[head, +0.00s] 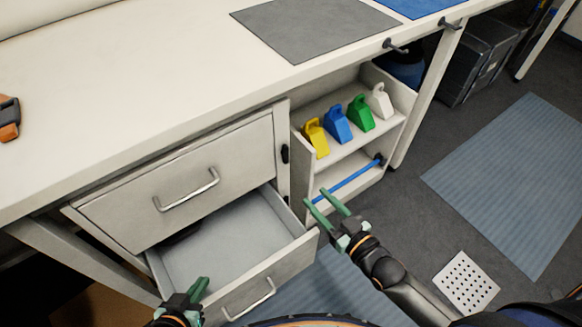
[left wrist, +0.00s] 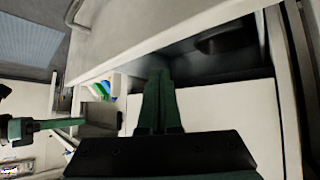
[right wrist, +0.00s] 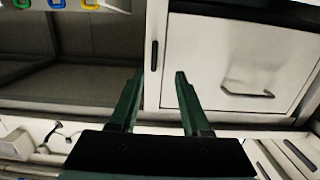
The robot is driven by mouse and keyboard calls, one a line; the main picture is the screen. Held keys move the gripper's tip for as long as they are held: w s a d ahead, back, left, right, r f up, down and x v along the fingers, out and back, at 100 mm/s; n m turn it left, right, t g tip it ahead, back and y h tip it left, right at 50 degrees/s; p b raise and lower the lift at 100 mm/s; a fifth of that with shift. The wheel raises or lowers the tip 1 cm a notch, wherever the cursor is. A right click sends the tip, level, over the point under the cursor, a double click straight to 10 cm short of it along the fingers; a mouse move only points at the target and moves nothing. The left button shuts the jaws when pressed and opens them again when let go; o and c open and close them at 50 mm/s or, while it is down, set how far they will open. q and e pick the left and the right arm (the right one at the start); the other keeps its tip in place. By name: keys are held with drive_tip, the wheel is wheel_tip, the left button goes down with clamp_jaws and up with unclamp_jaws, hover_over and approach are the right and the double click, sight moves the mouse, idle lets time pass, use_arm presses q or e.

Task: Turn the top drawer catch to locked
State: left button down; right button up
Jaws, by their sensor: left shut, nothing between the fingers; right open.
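The top drawer (head: 180,185) is closed, with a metal bar handle (head: 187,190). Its small black catch (head: 285,153) sits on the post at the drawer's right and stands upright. In the right wrist view the catch (right wrist: 154,55) appears beyond my fingertips, between their lines. My right gripper (head: 322,198) is open and empty, apart from the catch, below and right of it in the head view. The lower drawer (head: 225,250) is pulled out. My left gripper (head: 198,288) is shut and empty near that drawer's front; its fingers (left wrist: 158,75) are together in the left wrist view.
The open lower drawer juts out below the catch. A shelf unit (head: 340,150) right of the post holds yellow, blue, green and white scoop-like items, with a blue rod (head: 347,180) below. Bench hooks (head: 395,46) stick out at the upper right.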

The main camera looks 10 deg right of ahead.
drive_tip(key=w+r, duration=0.1)
drive_tip(key=b, duration=0.1)
approach(287, 155)
drive_tip(key=shift+t, duration=0.4)
drive_tip(key=x, duration=0.2)
drive_tip(key=b+x, duration=0.1)
drive_tip(key=x, duration=0.4)
drive_tip(key=shift+w+f+b, duration=0.15)
drive_tip(key=shift+f+b, duration=0.15)
drive_tip(key=shift+f, duration=0.1)
use_arm(q)
drive_tip(key=w+r+m+t, duration=0.1)
drive_tip(key=w+r+t, duration=0.4)
drive_tip(key=r, duration=0.4)
drive_tip(key=shift+w+a+r+h, duration=0.25)
drive_tip(key=shift+w+h, duration=0.15)
drive_tip(key=shift+w, duration=0.35)
use_arm(e)
drive_tip(key=shift+w+a, duration=0.2)
drive_tip(key=shift+w, duration=0.2)
use_arm(q)
drive_tip(key=shift+f, duration=0.1)
use_arm(e)
drive_tip(key=shift+c, duration=0.3)
clamp_jaws()
